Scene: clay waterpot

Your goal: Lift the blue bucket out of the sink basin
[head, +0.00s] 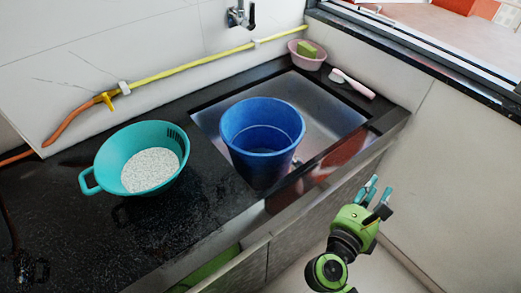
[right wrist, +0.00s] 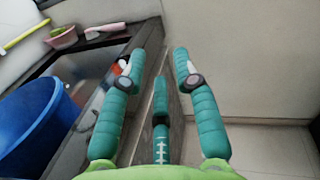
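The blue bucket (head: 262,160) stands upright in the sink basin (head: 330,115), its rim above the counter level. Its inside looks empty. In the right wrist view, part of the bucket (right wrist: 35,115) shows at the left edge. My right gripper (head: 377,191) is in front of the counter, to the right of and below the bucket, apart from it. In the right wrist view, its teal fingers (right wrist: 160,62) are spread with nothing between them. My left gripper is in neither view.
A teal colander of white grains (head: 104,163) stands on the black counter left of the sink. A pink bowl (head: 296,57) with a green sponge and a pink-handled brush (head: 352,85) lie behind the sink. A tap (head: 240,14) and yellow hose (head: 190,68) run along the wall.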

